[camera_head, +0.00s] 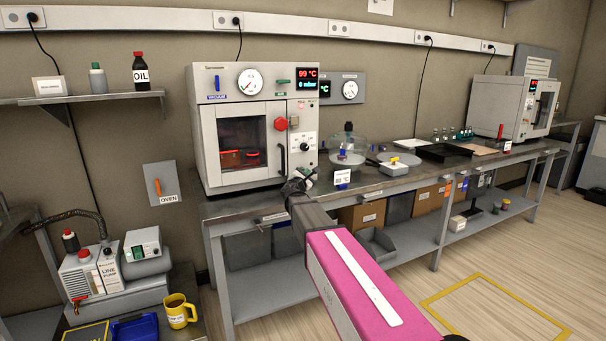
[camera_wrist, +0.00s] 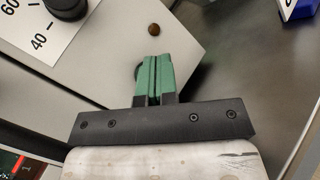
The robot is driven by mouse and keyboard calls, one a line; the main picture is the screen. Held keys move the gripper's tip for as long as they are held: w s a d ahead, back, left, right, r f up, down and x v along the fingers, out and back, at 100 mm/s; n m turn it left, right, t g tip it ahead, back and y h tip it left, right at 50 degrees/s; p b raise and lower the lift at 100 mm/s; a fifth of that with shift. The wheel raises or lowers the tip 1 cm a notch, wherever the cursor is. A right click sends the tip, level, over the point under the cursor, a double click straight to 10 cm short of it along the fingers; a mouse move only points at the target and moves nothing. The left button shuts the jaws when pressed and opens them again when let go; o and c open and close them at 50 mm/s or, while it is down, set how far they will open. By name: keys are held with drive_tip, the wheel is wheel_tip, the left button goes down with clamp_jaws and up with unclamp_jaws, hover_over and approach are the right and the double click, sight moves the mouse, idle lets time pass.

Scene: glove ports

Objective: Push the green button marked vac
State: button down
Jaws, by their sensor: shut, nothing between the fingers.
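My gripper (camera_wrist: 152,80) is shut and empty, its two green fingers side by side in the wrist view. The fingers lie in front of a light grey panel (camera_wrist: 110,45), close to its lower right corner. A dark rounded edge shows just left of the fingers and is mostly hidden by them; I cannot tell what it is. In the head view my gripper (camera_head: 300,183) is at the lower right front corner of the white vacuum oven (camera_head: 198,110). I cannot make out a green button marked vac in either view.
A black dial knob (camera_wrist: 66,8) and a small brown round spot (camera_wrist: 154,29) are on the panel. A glass desiccator (camera_head: 350,148) stands right of the oven on the grey bench (camera_head: 400,180). A pump (camera_head: 88,272) stands at the lower left. Floor at right is clear.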

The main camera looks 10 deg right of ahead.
drive_tip(key=shift+s, duration=0.1)
drive_tip(key=shift+s+d, duration=0.3)
drive_tip(key=shift+s, duration=0.65)
drive_tip(key=shift+s+d, duration=0.35)
drive_tip(key=shift+s, duration=0.55)
drive_tip(key=shift+s+d, duration=0.3)
drive_tip(key=shift+s, duration=0.65)
